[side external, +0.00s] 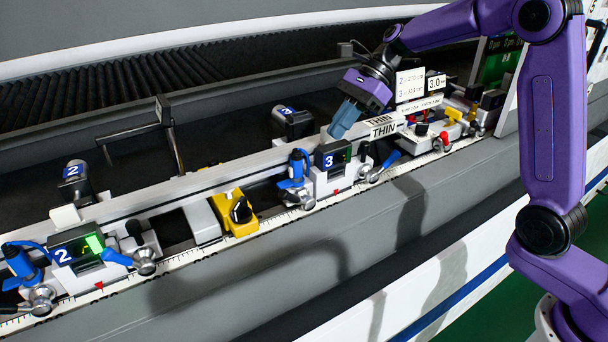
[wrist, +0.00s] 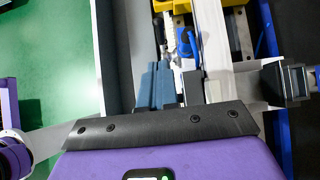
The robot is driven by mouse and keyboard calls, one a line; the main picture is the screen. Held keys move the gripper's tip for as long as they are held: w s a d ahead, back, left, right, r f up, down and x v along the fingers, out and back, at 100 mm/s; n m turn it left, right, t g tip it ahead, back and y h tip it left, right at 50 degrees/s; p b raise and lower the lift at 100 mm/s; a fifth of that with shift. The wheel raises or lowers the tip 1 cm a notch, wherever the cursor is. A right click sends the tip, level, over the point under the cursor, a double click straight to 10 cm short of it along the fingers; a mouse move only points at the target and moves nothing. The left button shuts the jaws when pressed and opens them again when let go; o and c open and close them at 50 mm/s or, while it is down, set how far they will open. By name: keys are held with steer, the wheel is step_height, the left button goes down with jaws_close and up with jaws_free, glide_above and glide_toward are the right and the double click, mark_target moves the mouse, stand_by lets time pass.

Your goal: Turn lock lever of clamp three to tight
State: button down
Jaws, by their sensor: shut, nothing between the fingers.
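Clamp three (side external: 331,172) sits on the rail, with a dark block marked 3 on top. A blue upright handle (side external: 296,165) stands at its left side. A blue lever (side external: 383,165) slants up to the right from a silver knob on its right side. I cannot tell which of them is the lock lever. My gripper (side external: 338,130) has blue-grey fingers, shut and empty, above and behind clamp three, apart from both handles. In the wrist view the fingers (wrist: 157,72) lie left of a blue lever (wrist: 184,43); which lever it is, I cannot tell.
Clamp two (side external: 75,255) with its own blue levers stands at the lower left. A yellow block (side external: 234,212) sits between the clamps. A light profile bar (side external: 190,182) runs behind them. The grey front ledge (side external: 300,250) is clear.

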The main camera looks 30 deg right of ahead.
mark_target(300, 197)
steer(key=x, duration=1.4)
steer(key=shift+r, duration=0.1)
steer(key=shift+a, duration=0.1)
